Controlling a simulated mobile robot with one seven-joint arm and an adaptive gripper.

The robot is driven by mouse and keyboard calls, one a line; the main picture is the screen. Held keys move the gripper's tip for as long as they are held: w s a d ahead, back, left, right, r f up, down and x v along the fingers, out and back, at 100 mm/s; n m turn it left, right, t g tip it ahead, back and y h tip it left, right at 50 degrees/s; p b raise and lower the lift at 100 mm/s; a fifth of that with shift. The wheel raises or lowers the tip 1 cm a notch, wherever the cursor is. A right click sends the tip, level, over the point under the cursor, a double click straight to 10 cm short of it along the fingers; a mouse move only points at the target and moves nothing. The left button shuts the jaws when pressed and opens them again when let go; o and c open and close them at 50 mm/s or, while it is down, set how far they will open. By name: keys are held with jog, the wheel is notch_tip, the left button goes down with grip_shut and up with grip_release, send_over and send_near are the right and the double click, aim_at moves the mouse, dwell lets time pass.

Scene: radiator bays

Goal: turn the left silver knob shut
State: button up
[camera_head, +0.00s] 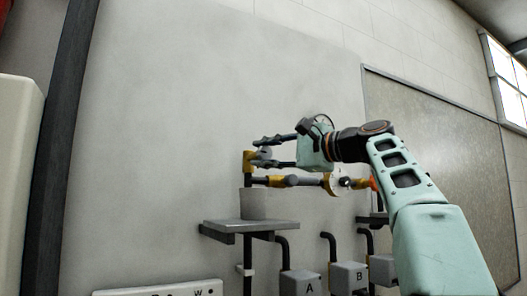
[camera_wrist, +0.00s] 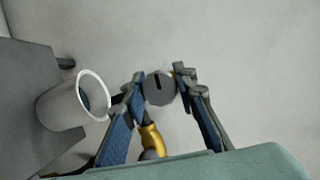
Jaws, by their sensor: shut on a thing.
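The left silver knob (camera_head: 265,154) is on a yellow fitting (camera_head: 249,160) at the upright pipe, left of my arm. In the wrist view the knob (camera_wrist: 158,90) is a grey disc with a dark slot on its face, the slot roughly upright in the picture. My gripper (camera_head: 258,152) reaches in from the right with its two fingers around the knob. In the wrist view my gripper (camera_wrist: 160,80) has one fingertip on each side of the knob, shut on it. The fingers partly hide the knob in the head view.
A pale cup (camera_head: 262,204) stands on a grey shelf (camera_head: 252,226) below my gripper. A horizontal pipe (camera_head: 305,181) runs below my fingers to a round pale part (camera_head: 336,184). Grey boxes marked A (camera_head: 301,284) and B (camera_head: 349,277) are lower. The wall above is clear.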

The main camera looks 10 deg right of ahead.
jog(key=shift+n, duration=0.7)
jog(key=o, duration=1.1)
jog(key=v, duration=1.2)
jog(key=shift+d+r, duration=0.1)
jog(key=shift+r, duration=0.05)
